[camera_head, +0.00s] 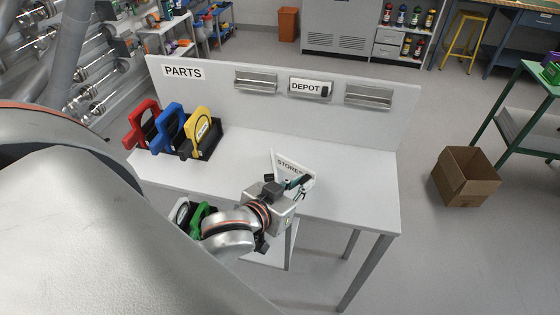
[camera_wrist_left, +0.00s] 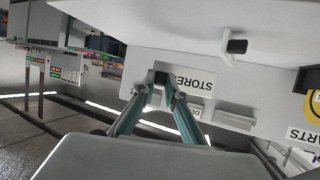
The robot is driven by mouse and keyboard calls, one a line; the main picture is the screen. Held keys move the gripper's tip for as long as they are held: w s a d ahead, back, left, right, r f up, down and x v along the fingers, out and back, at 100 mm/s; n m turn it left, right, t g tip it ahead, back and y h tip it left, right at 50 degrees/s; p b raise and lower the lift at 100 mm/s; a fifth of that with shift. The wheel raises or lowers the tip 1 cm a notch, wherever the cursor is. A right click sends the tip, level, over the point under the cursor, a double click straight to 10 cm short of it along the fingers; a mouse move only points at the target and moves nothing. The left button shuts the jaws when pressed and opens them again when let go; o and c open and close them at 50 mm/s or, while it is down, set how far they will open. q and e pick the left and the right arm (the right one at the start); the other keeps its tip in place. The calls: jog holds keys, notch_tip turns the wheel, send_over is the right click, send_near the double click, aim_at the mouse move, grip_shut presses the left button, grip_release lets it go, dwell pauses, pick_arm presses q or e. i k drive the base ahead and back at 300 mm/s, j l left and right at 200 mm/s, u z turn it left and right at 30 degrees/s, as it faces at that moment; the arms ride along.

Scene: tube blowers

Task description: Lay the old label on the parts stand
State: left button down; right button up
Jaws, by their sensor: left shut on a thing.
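My left gripper (camera_head: 302,184) is shut on a white label reading STORES (camera_head: 283,160), above the front part of the white bench marked PARTS (camera_head: 235,165). The label is tilted, and the gripper covers part of it. In the left wrist view, the gripper's teal fingers (camera_wrist_left: 164,82) meet at the left end of the STORES label (camera_wrist_left: 200,80). A second label, reading DEPOT (camera_head: 306,87), sits on the bench's back panel and has a black knob at its right. I cannot tell whether the held label touches the bench. My right gripper is not in view.
Metal holders flank DEPOT at left (camera_head: 256,80) and right (camera_head: 368,96). Red (camera_head: 142,122), blue (camera_head: 168,125) and yellow (camera_head: 200,130) handled items stand at the bench's left. A green item (camera_head: 192,220) is beside my arm. The bench's right part is clear. A cardboard box (camera_head: 466,178) is on the floor.

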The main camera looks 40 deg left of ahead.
aim_at(341, 186)
jog(key=i+l+u, duration=0.15)
jog(key=u, duration=0.3)
jog(key=i+l+u, duration=0.1)
jog(key=l+u, duration=0.35)
jog(key=i+l+u, duration=0.2)
jog(key=l+u, duration=0.25)
jog(key=k+l, duration=0.05)
jog(key=l, duration=0.05)
